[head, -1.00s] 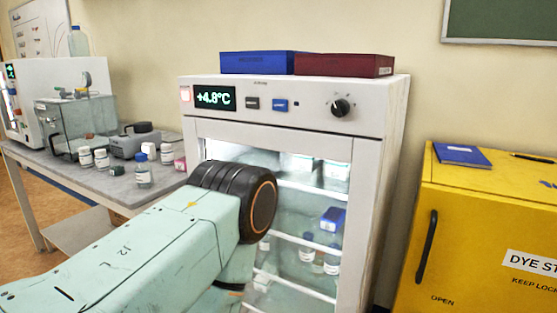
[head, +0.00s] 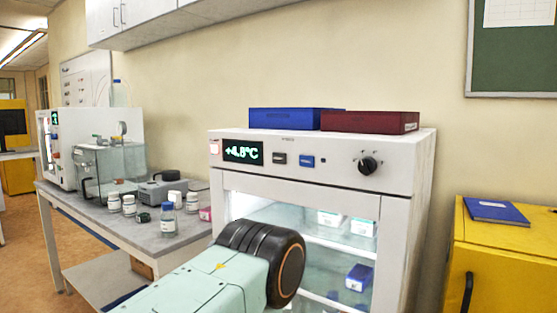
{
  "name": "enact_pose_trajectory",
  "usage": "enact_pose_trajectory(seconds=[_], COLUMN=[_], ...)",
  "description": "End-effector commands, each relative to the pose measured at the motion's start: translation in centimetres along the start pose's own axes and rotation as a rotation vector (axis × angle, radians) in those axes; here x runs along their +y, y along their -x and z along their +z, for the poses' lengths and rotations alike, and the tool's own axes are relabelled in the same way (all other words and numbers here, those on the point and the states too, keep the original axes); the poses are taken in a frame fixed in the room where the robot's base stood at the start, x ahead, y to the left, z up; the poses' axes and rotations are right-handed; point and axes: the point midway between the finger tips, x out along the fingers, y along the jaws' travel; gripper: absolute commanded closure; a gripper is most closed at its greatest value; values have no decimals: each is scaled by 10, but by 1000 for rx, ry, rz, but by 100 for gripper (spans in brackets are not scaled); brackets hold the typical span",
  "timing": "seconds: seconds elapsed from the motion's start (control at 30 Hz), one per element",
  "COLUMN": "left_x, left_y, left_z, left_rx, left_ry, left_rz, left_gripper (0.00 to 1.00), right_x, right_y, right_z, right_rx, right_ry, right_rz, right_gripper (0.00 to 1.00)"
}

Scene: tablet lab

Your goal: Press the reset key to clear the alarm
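The white glass-door fridge (head: 395,215) stands in the middle of the head view. Its top panel has a lit display (head: 243,152) that seems to read +4.8°C. A small pale pinkish lamp (head: 214,147) sits left of the display. Right of it are a dark key (head: 279,159) and a blue key (head: 307,161); their labels are too small to read, so I cannot tell which is reset. A black knob (head: 368,164) is further right. A pale green link of my arm with a black joint is in front of the door, below the keys. Neither gripper is in view.
A blue box (head: 290,118) and a dark red box (head: 370,122) lie on the fridge top. A grey bench (head: 150,232) with bottles (head: 168,218) and a glass tank stands left. A yellow cabinet (head: 505,265) with a blue notebook (head: 496,211) stands right.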

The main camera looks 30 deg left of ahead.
Motion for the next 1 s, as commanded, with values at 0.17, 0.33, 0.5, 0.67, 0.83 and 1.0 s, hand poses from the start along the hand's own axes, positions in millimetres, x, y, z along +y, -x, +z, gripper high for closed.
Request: enact_pose_trajectory(seconds=[0.17,0.33,0.5,0.67,0.83,1.0], left_x=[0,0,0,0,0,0], left_y=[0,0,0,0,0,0], left_z=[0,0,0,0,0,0], left_rx=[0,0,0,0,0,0], left_ry=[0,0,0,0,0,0], left_rz=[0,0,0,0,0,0], left_gripper=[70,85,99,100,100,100], right_x=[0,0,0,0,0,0], right_y=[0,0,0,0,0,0], right_z=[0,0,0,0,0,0], right_rx=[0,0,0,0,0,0], right_ry=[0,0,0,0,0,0], right_rz=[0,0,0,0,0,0], right_gripper=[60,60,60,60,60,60])
